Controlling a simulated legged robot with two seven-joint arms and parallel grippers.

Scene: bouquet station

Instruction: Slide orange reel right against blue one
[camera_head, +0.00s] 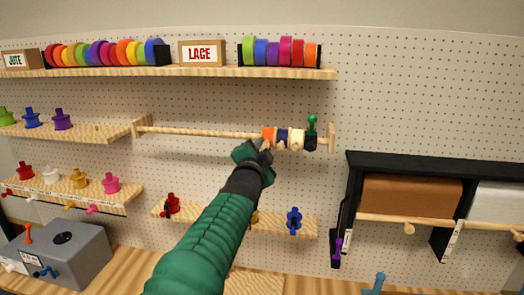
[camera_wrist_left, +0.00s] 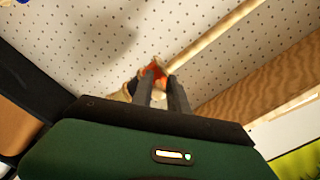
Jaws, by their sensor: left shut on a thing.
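The orange reel (camera_head: 269,133) hangs on a horizontal wooden rod (camera_head: 200,132) in front of the pegboard. The blue reel (camera_head: 283,134) is just to its right on the same rod; whether the two touch is too small to tell. My left gripper (camera_head: 265,146) reaches up from below and is shut on the orange reel, hiding its lower part. In the left wrist view the orange reel (camera_wrist_left: 153,68) shows between the dark fingers (camera_wrist_left: 160,90). My right gripper is in neither view.
A cream reel (camera_head: 297,139) and a dark end piece with a green knob (camera_head: 312,125) sit farther right on the rod. The rod is bare to the left. A shelf of colourful reels (camera_head: 190,73) is above, and a lower shelf (camera_head: 275,226) is below.

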